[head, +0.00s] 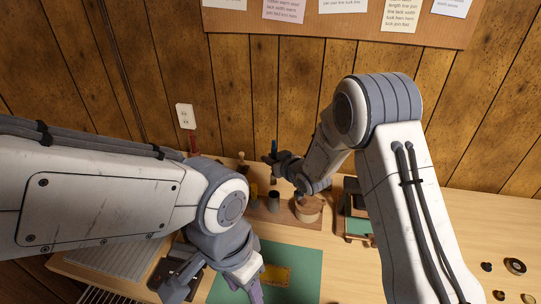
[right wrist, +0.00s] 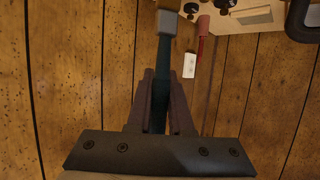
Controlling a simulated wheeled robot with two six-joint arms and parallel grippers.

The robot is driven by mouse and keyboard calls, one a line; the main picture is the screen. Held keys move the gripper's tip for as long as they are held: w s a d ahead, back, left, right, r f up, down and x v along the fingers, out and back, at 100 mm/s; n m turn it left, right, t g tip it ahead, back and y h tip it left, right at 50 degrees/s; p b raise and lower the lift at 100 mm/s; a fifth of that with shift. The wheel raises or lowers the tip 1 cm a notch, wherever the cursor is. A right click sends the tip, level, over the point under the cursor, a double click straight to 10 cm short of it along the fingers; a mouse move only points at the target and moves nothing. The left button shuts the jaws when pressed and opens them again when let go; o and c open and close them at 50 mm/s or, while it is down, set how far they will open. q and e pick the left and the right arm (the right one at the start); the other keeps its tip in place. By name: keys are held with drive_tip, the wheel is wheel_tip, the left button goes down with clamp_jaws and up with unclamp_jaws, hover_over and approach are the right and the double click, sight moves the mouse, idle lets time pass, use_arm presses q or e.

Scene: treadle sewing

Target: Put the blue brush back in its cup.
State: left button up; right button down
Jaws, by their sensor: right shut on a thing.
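My right gripper (head: 272,160) is shut on the blue brush (head: 274,146) and holds it roughly upright above the back of the table. In the right wrist view the brush's dark blue handle (right wrist: 161,85) runs between the two fingers, with a pale grey band (right wrist: 166,22) at the top edge. A small dark cup (head: 273,202) stands on the table below the gripper, apart from the brush. My left gripper is partly cut off at the bottom of the head view; its finger opening is not clear.
A round wooden container (head: 307,208) stands right of the cup, below my right forearm. A green mat (head: 302,265) with a yellow piece (head: 275,274) lies in front. A green and wood item (head: 357,222) stands further right. The wooden wall has an outlet (head: 185,116).

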wheel_tip(320, 180, down, 11)
drive_tip(key=b, duration=0.8)
drive_tip(key=shift+r, duration=0.15)
drive_tip(key=c, duration=0.7)
unclamp_jaws()
drive_tip(key=shift+c, duration=0.2)
drive_tip(key=shift+d, duration=0.1)
drive_tip(key=b, duration=0.1)
approach(271, 184)
drive_tip(key=shift+w+f, duration=1)
drive_tip(key=shift+w, duration=0.05)
